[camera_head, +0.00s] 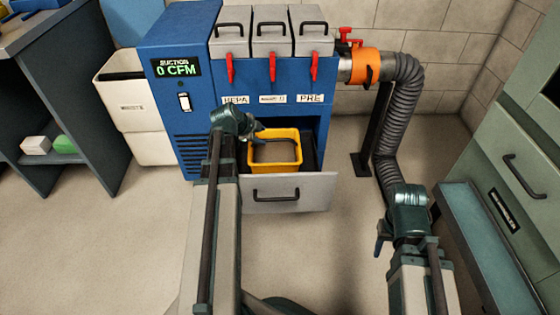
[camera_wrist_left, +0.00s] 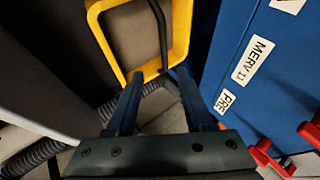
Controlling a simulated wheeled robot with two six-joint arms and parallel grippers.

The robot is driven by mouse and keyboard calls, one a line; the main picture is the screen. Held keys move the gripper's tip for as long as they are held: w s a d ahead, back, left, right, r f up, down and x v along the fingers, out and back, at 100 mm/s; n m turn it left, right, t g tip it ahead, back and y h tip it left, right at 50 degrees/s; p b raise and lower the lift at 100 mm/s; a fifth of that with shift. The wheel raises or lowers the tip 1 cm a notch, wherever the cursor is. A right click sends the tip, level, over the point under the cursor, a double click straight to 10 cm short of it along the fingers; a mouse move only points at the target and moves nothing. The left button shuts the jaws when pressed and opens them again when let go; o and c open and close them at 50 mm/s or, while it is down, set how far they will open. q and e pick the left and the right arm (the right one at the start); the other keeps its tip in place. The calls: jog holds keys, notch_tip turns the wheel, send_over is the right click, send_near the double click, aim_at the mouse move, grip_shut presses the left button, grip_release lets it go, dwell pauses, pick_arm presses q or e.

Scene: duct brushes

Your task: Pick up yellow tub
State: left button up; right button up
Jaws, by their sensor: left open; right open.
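The yellow tub (camera_head: 297,152) sits upright in the open bottom drawer (camera_head: 315,190) of the blue suction unit. Its inside looks grey-brown. My left gripper (camera_head: 262,130) is open at the tub's back left rim. In the left wrist view, the tub's yellow rim (camera_wrist_left: 181,30) shows just past the tips of my left gripper (camera_wrist_left: 157,76), with one corner between them in the picture. I cannot tell whether they touch. A dark bar crosses the tub's opening there. My right gripper (camera_head: 379,246) hangs low at the right, away from the tub, and its fingers are small in view.
The blue unit (camera_head: 185,140) rises behind the tub, with red latches (camera_head: 272,68) above. A grey hose (camera_head: 395,110) runs down at the right. Green drawers (camera_head: 530,140) stand at far right, a white bin (camera_head: 125,105) at left. The floor (camera_head: 325,245) in front is clear.

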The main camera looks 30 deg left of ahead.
aim_at(276, 140)
pick_arm(q)
jog(key=b+x, duration=0.6)
jog(key=x, duration=0.2)
jog(key=shift+f, duration=0.2)
jog(key=shift+w+f+b, duration=0.15)
jog(key=shift+w+b, duration=0.05)
jog(key=shift+b, duration=0.1)
jog(key=shift+d, duration=0.1)
jog(key=b+x, duration=0.2)
jog(key=x, duration=0.1)
jog(key=b+x, duration=0.1)
jog(key=x, duration=0.1)
jog(key=shift+w, duration=0.35)
jog(key=shift+r, duration=0.3)
grip_shut()
